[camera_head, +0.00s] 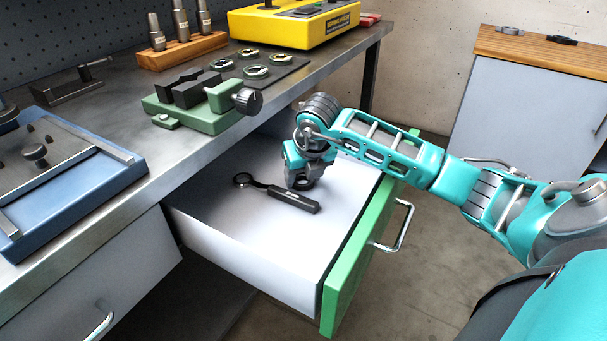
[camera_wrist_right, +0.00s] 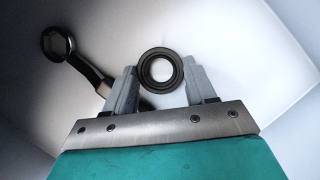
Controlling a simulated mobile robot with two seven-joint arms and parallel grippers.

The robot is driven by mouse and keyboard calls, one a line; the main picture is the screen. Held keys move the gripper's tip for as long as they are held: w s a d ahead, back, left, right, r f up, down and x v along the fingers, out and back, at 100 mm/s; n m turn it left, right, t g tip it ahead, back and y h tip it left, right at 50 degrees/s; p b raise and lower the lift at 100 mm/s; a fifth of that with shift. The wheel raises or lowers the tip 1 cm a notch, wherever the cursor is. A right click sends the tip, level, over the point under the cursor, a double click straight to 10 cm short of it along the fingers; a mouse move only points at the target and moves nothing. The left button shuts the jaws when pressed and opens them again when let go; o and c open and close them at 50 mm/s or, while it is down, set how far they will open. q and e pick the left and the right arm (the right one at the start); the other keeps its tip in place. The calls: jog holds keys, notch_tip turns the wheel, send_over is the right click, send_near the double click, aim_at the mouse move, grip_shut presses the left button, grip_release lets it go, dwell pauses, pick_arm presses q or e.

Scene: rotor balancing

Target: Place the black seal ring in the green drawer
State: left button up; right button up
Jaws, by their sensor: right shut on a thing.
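The green-fronted drawer (camera_head: 349,262) stands pulled out under the workbench, its white inside open to view. My right gripper (camera_head: 301,183) reaches down into the drawer. In the right wrist view my right gripper (camera_wrist_right: 161,85) is shut on the black seal ring (camera_wrist_right: 147,59), which sits between its two grey fingertips. The ring also shows as a small dark shape under the gripper in the head view (camera_head: 303,184). I cannot tell whether it touches the drawer floor. My left gripper is not in view.
A black ring-ended wrench (camera_head: 290,197) lies in the drawer beside the gripper, and it also shows in the wrist view (camera_wrist_right: 75,60). The bench above holds a green vise (camera_head: 205,118), a blue fixture (camera_head: 75,190) and a yellow box (camera_head: 295,22). A wood-topped cabinet (camera_head: 535,105) stands at the right.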

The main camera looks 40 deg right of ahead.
jog(key=o, duration=1)
jog(key=shift+f, duration=0.1)
jog(key=shift+r, duration=0.45)
pick_arm(q)
jog(key=p, duration=0.1)
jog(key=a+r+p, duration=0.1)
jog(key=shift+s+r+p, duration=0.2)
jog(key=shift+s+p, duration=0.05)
jog(key=shift+p, duration=0.15)
pick_arm(e)
jog(key=v, duration=1.1)
jog(key=shift+s+r, duration=0.15)
jog(key=shift+r, duration=0.05)
